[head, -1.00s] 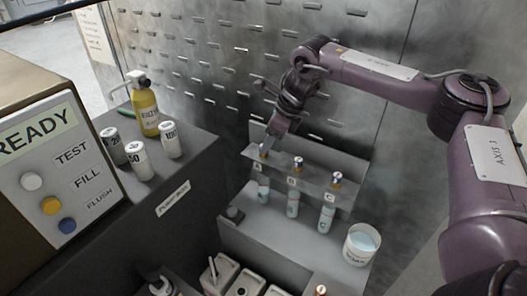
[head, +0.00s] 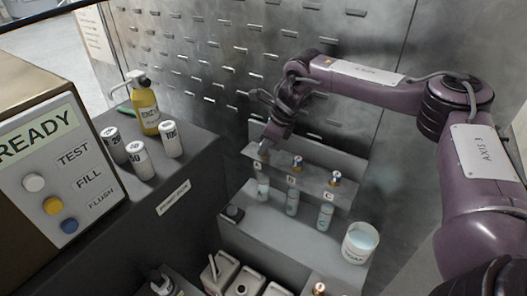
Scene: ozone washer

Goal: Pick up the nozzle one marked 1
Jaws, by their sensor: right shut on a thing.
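A grey rack (head: 318,182) holds a row of three clear vials with labels A, B and C and blue-and-orange tops. My right gripper (head: 264,149) points down at the left position and is shut on the top of vial A (head: 263,188), which it mostly hides. Vial B (head: 292,201) and vial C (head: 325,216) stand upright beside it, apart from the gripper. I cannot read a mark 1 on any nozzle. My left gripper is not in view.
A white tub (head: 360,243) stands right of the rack. Several pale containers (head: 222,272) stand in front below. At left are a yellow pump bottle (head: 146,110), white canisters (head: 138,160) and a control panel (head: 50,165) reading READY. A perforated metal wall (head: 230,60) rises behind.

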